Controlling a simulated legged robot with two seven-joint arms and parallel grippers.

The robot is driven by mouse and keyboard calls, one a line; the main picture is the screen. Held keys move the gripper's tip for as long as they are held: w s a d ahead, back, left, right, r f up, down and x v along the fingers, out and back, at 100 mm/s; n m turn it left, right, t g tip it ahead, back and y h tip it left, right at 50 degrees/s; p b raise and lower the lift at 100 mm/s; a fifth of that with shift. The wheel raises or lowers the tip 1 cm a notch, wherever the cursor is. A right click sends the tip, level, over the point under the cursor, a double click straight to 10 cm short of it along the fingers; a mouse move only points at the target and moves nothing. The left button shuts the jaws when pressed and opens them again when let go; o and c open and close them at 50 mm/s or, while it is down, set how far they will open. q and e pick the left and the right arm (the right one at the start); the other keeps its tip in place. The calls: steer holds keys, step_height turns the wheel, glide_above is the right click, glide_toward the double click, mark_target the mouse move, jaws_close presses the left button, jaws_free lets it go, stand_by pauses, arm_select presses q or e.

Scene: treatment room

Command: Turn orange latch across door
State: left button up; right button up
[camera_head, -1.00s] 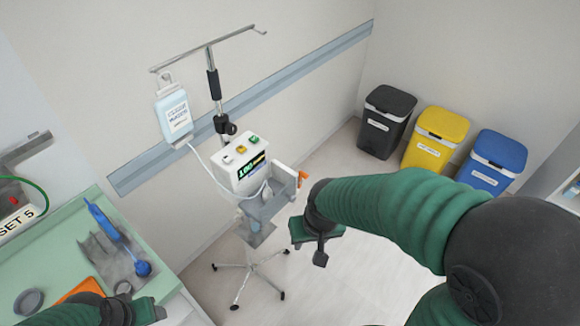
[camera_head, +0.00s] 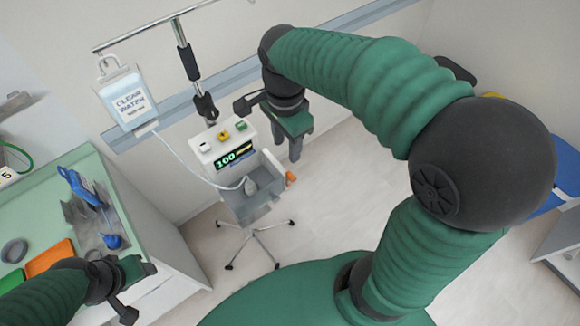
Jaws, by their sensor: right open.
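The orange latch (camera_head: 291,178) is small and sits on the right side of the grey open-fronted box on the pump unit (camera_head: 228,152). The grey door (camera_head: 254,213) seems to hang down at the box's front. A clear tube with a grey bulb lies at the box. My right gripper (camera_head: 289,150) points down beside the pump, above and near the latch, open and apparently empty. My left gripper (camera_head: 140,292) is at the lower left by the counter's edge; its jaws are too unclear to read.
The green counter (camera_head: 45,190) holds a blue tool (camera_head: 82,187), an orange tray (camera_head: 50,257) and a grey dish. Floor right of the stand is clear.

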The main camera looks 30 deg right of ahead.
glide_toward(290, 177)
steer(key=f, duration=0.5)
steer(key=d+f, duration=0.1)
steer(key=f, duration=0.2)
steer(key=shift+w+d+f, duration=0.1)
steer(key=shift+f, duration=0.3)
steer(key=shift+a+r, duration=0.2)
steer(key=shift+a, duration=1.15)
steer(key=c, duration=0.5)
steer(key=shift+d, duration=0.55)
jaws_close()
steer(key=shift+s+d, duration=0.2)
steer(key=shift+d, duration=0.2)
steer(key=shift+w+a, duration=0.3)
steer(key=shift+a, duration=0.25)
steer(key=shift+s+d, duration=0.15)
steer(key=shift+s, duration=0.05)
steer(key=shift+d, duration=0.2)
arm_select(q)
steer(key=shift+a, duration=0.2)
arm_select(e)
steer(key=shift+f, duration=0.1)
